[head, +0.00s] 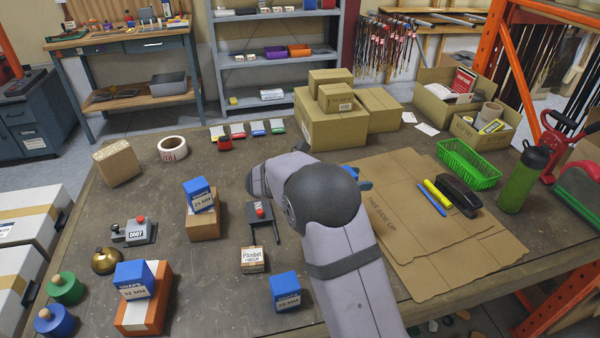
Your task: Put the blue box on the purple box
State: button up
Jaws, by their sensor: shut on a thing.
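My arm fills the middle of the head view and covers the table behind its joint. My gripper is hidden behind the arm, and so is whatever it holds. A small blue piece (364,185) shows just right of the arm's dark joint; I cannot tell what it belongs to. Three blue-topped boxes with white labels are in plain view: a 25 MM box (198,187) on a brown box (203,226), a 32 MM box (133,272) on an orange and white box (134,316), and a 16 MM box (285,284) on the table. I see no purple box on the table.
A small Plimbet box (253,267) and a dark stand with a red knob (260,212) are left of my arm. Flat cardboard (400,225), a green basket (468,163) and a green bottle (520,180) are right. Cartons (330,125) stand behind.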

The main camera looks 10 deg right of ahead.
jog(key=w+a+r+n+t+y, duration=0.15)
jog(key=w+a+n+t, duration=0.25)
jog(key=w, duration=0.4)
jog(key=w+a+r+n+t+y, duration=0.1)
jog(key=w+a+n+t+y, duration=0.25)
jog(key=w, duration=0.35)
jog(key=shift+m+h, duration=0.25)
jog(key=shift+h, duration=0.25)
jog(key=shift+d+f+p, duration=0.15)
jog(key=shift+f+p, duration=0.25)
jog(key=shift+f, duration=4.5)
jog(key=shift+f, duration=0.2)
jog(key=o, duration=1.1)
jog(key=shift+o, duration=0.2)
jog(key=shift+r, duration=0.15)
